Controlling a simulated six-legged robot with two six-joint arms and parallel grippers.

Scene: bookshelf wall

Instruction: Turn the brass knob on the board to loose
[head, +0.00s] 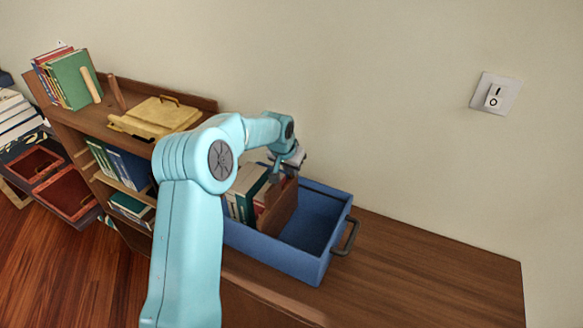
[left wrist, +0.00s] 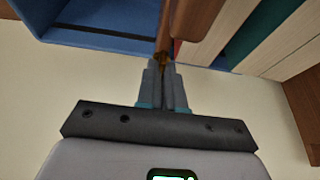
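The brown board (head: 283,208) stands upright in the blue bin, at the right end of the row of books. My left gripper (head: 292,165) is at the board's top edge. In the left wrist view the board shows nearly edge-on (left wrist: 178,25). My right gripper is not in view.
The blue bin (head: 330,248) has books (head: 245,190) on its left side and free room on its right. A wooden shelf with a yellow case (head: 158,115) stands at the left. The cabinet top (head: 430,265) is clear at the right. A switch (head: 495,94) is on the wall.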

